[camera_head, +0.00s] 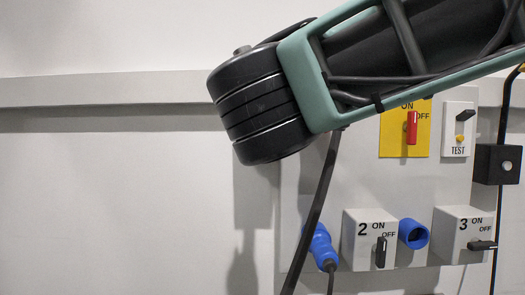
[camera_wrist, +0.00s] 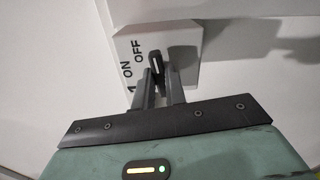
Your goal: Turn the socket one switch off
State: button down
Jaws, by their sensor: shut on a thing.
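In the wrist view, the socket one switch box (camera_wrist: 185,42) is white, with the labels ON and OFF and part of a 1 at its left. Its black switch handle (camera_wrist: 156,56) stands out between the fingers of my gripper (camera_wrist: 159,75). The gripper is shut on the handle, with one finger on each side. The handle's visible end is beside the word OFF; its exact turn angle is unclear because the fingers cover part of it. In the head view, my arm hides this switch and the gripper.
In the head view, switch box 2 (camera_head: 350,245) and switch box 3 (camera_head: 445,240) sit on the grey panel (camera_head: 310,190). A blue plug (camera_head: 321,245), a blue socket (camera_head: 413,234), a red switch (camera_head: 412,128) and a test box (camera_head: 458,140) are nearby. The left wall is bare.

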jog(key=m+b, duration=0.1)
jog(key=b, duration=0.1)
jog(key=shift+f+b, duration=0.25)
jog(key=shift+b, duration=0.05)
jog(key=shift+r+m+b, duration=0.2)
jog(key=shift+m+b, duration=0.2)
jog(key=shift+b, duration=0.15)
jog(key=c, duration=1.4)
grip_release()
jog(key=shift+c, duration=0.2)
jog(key=s+b, duration=0.3)
jog(key=s, duration=1.4)
jog(key=shift+s+a+b, duration=0.25)
jog(key=shift+b, duration=0.15)
